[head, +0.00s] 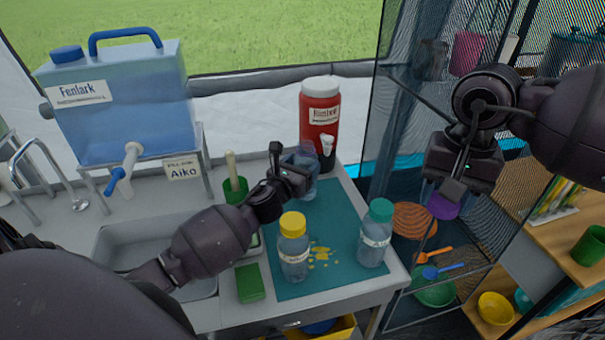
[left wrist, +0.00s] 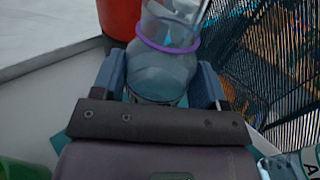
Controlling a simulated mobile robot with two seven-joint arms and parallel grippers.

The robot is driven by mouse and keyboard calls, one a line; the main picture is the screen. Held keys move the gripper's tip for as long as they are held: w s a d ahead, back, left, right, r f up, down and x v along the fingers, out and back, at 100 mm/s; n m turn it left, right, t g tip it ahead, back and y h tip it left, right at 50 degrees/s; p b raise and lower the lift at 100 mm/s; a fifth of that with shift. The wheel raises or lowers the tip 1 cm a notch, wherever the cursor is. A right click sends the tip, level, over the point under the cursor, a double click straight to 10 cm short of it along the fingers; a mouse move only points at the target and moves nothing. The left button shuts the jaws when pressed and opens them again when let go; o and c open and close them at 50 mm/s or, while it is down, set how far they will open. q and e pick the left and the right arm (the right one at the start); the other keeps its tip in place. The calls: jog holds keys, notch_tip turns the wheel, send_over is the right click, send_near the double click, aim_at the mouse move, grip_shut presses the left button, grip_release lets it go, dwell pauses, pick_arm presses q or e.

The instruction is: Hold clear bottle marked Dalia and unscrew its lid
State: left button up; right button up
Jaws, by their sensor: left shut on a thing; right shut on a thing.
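My left gripper (head: 294,176) is shut on a clear bottle (head: 310,187) at the back of the teal mat. In the left wrist view the bottle (left wrist: 165,65) stands between the fingers (left wrist: 163,85), with a purple ring at its neck and no lid on its top. Its label is hidden, so I cannot read a name. My right gripper (head: 451,188) is shut on a purple lid (head: 443,207), well to the right of the bottle and apart from it, in front of the mesh shelf.
A yellow-lidded bottle (head: 294,252) and a green-lidded bottle (head: 376,238) stand on the teal mat (head: 335,275). A red dispenser (head: 320,115) is behind the held bottle. A sink (head: 115,250), green sponge (head: 250,283) and blue water container (head: 125,105) are left.

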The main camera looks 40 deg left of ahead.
pick_arm(q)
jog(key=shift+f, duration=1.05)
jog(key=shift+f, duration=0.1)
jog(key=shift+f+b, duration=0.1)
jog(key=shift+b, duration=0.25)
jog(key=o, duration=1.7)
